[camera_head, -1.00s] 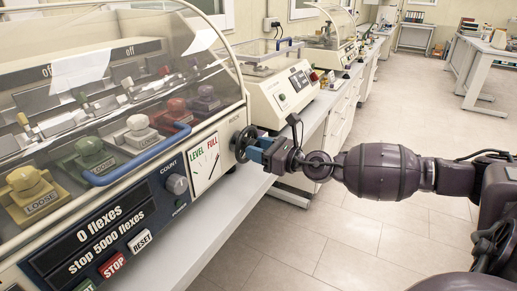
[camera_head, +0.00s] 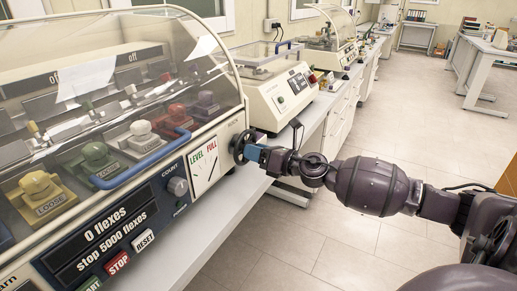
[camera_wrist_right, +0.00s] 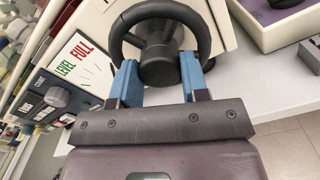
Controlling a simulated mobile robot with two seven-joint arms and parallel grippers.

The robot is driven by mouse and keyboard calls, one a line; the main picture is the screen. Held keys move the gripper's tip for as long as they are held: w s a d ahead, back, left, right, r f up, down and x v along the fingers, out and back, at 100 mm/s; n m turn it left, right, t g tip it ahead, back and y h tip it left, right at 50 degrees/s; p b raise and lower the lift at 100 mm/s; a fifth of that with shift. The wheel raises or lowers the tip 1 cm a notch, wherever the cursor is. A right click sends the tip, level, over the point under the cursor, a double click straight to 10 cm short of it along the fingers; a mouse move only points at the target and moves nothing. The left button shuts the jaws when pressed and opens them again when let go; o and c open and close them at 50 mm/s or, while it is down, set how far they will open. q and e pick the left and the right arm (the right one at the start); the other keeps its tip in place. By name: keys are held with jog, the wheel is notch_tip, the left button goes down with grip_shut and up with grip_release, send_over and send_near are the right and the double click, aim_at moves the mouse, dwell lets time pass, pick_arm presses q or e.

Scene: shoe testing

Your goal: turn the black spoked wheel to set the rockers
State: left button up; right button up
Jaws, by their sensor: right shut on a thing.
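The black spoked wheel (camera_head: 240,147) sits on the right end of the flex-testing machine, beside the white LEVEL/FULL dial (camera_head: 204,167). My right gripper (camera_head: 255,153) has its blue fingers at the wheel. In the right wrist view, the fingers of the gripper (camera_wrist_right: 157,66) stand on either side of the dark hub of the wheel (camera_wrist_right: 160,42), shut on the wheel. The dial (camera_wrist_right: 78,62) shows at the left there. The rockers under the clear cover carry coloured clamps, among them a yellow one (camera_head: 38,186) and a green one (camera_head: 95,158). My left gripper is out of view.
The machine's front panel has a COUNT knob (camera_head: 178,187), a STOP button (camera_head: 117,263) and a RESET button (camera_head: 144,240). A blue handle (camera_head: 140,165) runs along the cover. A cream machine (camera_head: 280,95) stands behind the wheel. The floor at right is open.

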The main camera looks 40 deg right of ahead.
jog(key=m+p, duration=0.2)
jog(key=m, duration=0.2)
jog(key=shift+m+p, duration=0.35)
jog(key=shift+m, duration=0.05)
dwell(0.4)
jog(key=o, duration=0.9)
